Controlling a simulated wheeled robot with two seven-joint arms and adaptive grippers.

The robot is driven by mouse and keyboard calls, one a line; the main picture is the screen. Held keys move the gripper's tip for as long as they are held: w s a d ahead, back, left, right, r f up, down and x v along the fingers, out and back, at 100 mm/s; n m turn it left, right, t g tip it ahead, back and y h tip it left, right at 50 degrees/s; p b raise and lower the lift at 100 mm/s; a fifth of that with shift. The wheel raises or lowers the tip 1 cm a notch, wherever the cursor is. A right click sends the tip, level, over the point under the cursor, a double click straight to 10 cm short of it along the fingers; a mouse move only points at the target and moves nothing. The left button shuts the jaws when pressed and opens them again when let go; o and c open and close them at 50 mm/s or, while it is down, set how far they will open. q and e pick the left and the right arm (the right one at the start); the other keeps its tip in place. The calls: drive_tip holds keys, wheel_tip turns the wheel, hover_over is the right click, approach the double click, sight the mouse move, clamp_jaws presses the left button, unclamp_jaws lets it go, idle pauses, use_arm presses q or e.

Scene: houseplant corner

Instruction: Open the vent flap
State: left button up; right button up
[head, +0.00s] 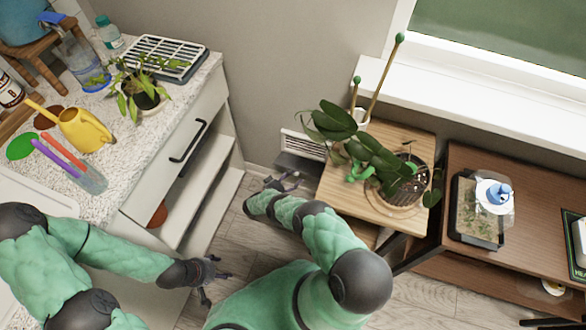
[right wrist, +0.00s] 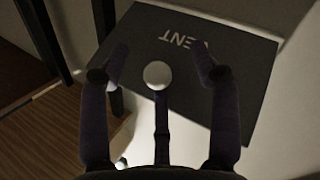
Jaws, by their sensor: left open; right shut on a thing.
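The vent flap (head: 300,164) is a dark grey plate low on the wall, left of the wooden plant stand. It leans out below a white slatted grille (head: 303,146), which shows above it. In the right wrist view the flap (right wrist: 245,75) bears partly covered white lettering and a pale round knob (right wrist: 157,76). My right gripper (head: 284,183) is at the flap, its fingers on either side of the knob (right wrist: 160,65); I take it as shut on the knob, though finger contact is unclear. My left gripper (head: 212,280) is open and empty, beside the white cabinet.
The plant stand (head: 338,187) with a potted plant (head: 370,150) is close right of my right arm. The white cabinet (head: 190,150), with a speckled top, stands left. A brown table (head: 465,165) is at the right. Floor (head: 238,225) shows between cabinet and stand.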

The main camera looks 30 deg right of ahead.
drive_tip(key=shift+s+r, duration=0.1)
drive_tip(key=shift+r, duration=4.6)
drive_tip(key=shift+a, duration=0.1)
drive_tip(key=s+a+f, duration=0.2)
drive_tip(key=a+f, duration=0.2)
drive_tip(key=a, duration=0.7)
drive_tip(key=shift+a, duration=0.2)
